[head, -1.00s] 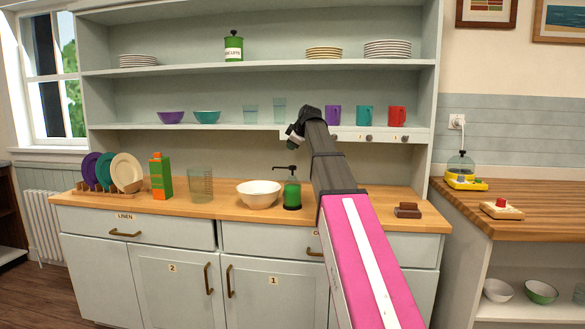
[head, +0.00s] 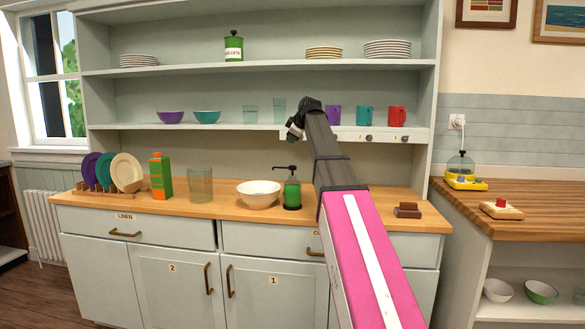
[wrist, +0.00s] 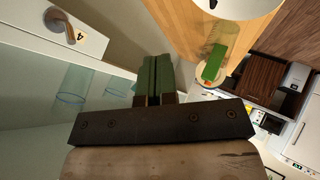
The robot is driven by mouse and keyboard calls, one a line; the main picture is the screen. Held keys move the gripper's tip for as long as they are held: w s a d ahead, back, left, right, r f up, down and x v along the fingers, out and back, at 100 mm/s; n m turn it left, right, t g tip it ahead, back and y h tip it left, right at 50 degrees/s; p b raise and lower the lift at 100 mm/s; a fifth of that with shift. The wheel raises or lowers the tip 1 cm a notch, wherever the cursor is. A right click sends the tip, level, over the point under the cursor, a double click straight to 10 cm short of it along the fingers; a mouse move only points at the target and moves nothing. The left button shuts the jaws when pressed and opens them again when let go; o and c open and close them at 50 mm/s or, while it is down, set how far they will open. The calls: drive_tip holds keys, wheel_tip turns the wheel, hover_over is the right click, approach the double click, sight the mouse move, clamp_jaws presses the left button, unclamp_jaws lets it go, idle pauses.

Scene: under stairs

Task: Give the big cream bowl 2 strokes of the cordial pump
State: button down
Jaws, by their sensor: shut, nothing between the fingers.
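The big cream bowl (head: 258,196) stands upright on the wooden counter in the head view. Part of it also shows at the top of the wrist view (wrist: 222,8). The cordial pump (head: 292,193), a green bottle with a dark pump head, stands just right of the bowl, its spout pointing left toward it. My gripper (head: 293,133) is shut and empty, higher than the pump head in the head view, by the lower shelf's edge. Its closed fingers show in the wrist view (wrist: 153,82).
A glass jug (head: 200,186), a green-and-orange carton (head: 161,178) and a plate rack (head: 108,192) stand left of the bowl. A brown block (head: 407,210) lies right of my arm. The lower shelf (head: 240,126) holds bowls, glasses and mugs.

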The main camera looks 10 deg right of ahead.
drive_tip(key=shift+r, duration=0.45)
drive_tip(key=shift+f, duration=0.2)
drive_tip(key=shift+f, duration=4.25)
drive_tip(key=shift+f, duration=0.15)
drive_tip(key=shift+f, duration=0.25)
drive_tip(key=shift+f, duration=0.9)
drive_tip(key=shift+r, duration=1.3)
